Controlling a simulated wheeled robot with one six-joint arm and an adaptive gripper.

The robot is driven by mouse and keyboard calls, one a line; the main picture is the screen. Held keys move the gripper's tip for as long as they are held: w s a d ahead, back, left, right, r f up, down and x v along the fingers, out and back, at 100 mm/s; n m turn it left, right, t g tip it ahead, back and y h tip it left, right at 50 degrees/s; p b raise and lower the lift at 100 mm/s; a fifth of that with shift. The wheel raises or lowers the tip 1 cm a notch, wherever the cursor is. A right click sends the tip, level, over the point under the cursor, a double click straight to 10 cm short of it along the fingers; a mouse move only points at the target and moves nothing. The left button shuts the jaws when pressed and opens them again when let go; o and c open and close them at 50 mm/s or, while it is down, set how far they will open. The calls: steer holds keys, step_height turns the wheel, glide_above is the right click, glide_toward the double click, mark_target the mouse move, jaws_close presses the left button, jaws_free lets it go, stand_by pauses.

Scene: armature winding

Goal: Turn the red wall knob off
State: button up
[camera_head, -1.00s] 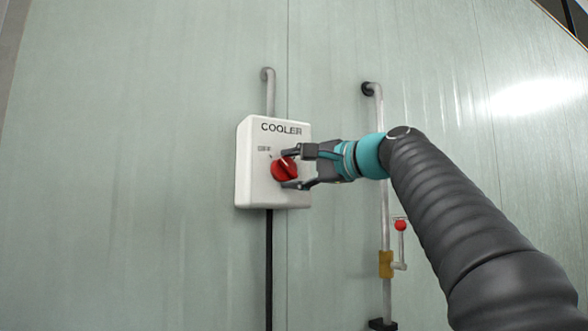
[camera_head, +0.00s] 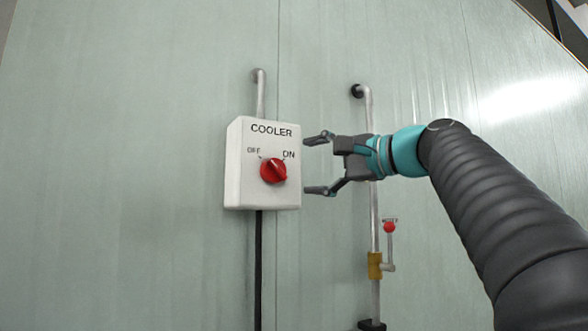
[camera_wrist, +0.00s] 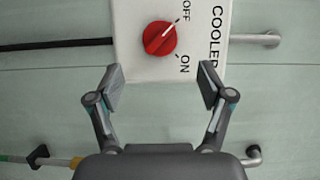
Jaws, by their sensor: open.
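The red knob (camera_head: 273,170) sits on the front of a white box (camera_head: 237,185) marked COOLER, with OFF at its upper left and ON at its upper right. In the wrist view, the white line on the knob (camera_wrist: 159,39) points toward the OFF mark. My gripper (camera_head: 320,165) is open and empty to the right of the box. Its fingertips are apart from the knob, and the knob is unobstructed in both views. In the wrist view, my gripper's fingers (camera_wrist: 161,88) are spread wide, with the knob beyond them.
A grey pipe (camera_head: 261,95) enters the box from above and a black cable (camera_head: 258,265) leaves below. To the right, behind my gripper, a vertical pipe (camera_head: 375,225) carries a brass valve (camera_head: 375,265) and a lever with a red ball (camera_head: 389,227). The wall left of the box is clear.

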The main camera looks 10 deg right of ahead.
steer(key=v, duration=0.4)
steer(key=shift+s+d, duration=0.1)
stand_by(0.5)
